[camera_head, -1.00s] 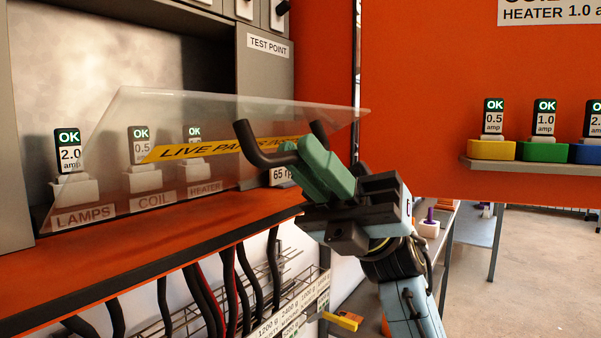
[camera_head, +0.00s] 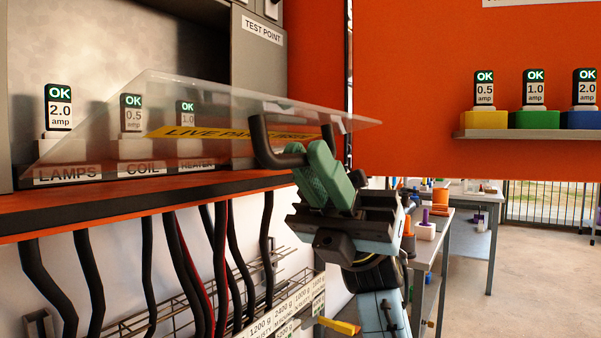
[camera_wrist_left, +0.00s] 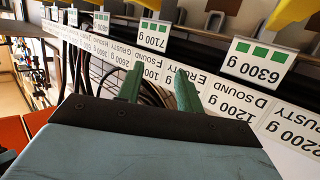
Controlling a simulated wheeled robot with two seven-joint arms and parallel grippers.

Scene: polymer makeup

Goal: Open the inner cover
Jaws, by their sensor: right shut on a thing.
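The inner cover (camera_head: 215,105) is a clear panel with a yellow "LIVE PARTS INSIDE" strip. In the head view it leans out of the grey cabinet, tilted towards me, in front of the fuses labelled LAMPS, COIL and HEATER. A black bar handle (camera_head: 262,143) stands out from its face. My right gripper (camera_head: 318,160) has its green fingers shut on this handle. My left gripper (camera_wrist_left: 158,82) shows only in the left wrist view. Its green fingers are apart with nothing between them, in front of a rack of weight labels.
An orange ledge (camera_head: 150,195) runs below the cover, with black and red cables hanging under it. A wire rack (camera_head: 285,275) sits lower down. An orange panel (camera_head: 420,90) stands at the right, with a shelf (camera_head: 530,134) of fuses on coloured blocks.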

